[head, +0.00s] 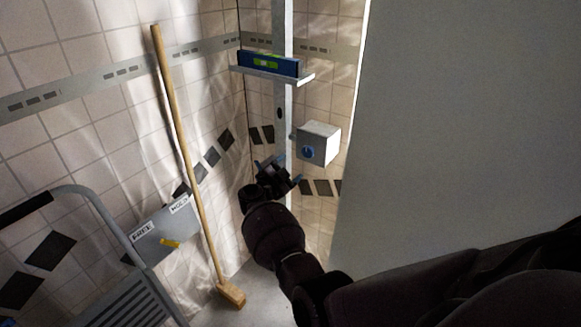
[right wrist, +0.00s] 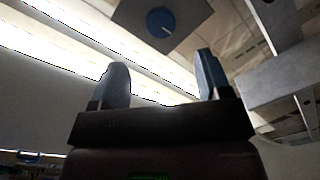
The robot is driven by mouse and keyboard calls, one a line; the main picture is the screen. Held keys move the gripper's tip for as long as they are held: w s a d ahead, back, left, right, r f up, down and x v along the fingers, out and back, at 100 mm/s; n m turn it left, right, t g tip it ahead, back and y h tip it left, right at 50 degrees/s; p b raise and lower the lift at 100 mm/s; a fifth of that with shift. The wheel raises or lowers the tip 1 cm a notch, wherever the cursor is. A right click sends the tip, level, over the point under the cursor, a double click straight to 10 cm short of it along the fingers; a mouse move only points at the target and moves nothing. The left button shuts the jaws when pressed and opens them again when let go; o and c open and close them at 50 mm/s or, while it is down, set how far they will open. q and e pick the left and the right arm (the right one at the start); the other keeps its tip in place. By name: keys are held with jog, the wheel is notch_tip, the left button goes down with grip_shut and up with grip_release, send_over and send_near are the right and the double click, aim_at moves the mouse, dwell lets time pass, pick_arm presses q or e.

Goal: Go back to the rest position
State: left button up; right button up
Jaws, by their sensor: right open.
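My right gripper (head: 277,176) is in the middle of the head view, in front of the metal post (head: 283,110) and below a pale box with a blue knob (head: 308,152). In the right wrist view its two blue fingertips (right wrist: 156,82) stand wide apart with nothing between them. My left gripper is in neither view.
A shelf on the post holds a blue spirit level (head: 268,63). A large grey panel (head: 450,120) fills the right side. A wooden-handled broom (head: 184,150) leans on the tiled wall.

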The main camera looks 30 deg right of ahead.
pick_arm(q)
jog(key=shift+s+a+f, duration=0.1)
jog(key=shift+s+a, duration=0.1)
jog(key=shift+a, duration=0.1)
pick_arm(e)
jog(key=shift+s+a, duration=0.2)
jog(key=shift+a, duration=0.2)
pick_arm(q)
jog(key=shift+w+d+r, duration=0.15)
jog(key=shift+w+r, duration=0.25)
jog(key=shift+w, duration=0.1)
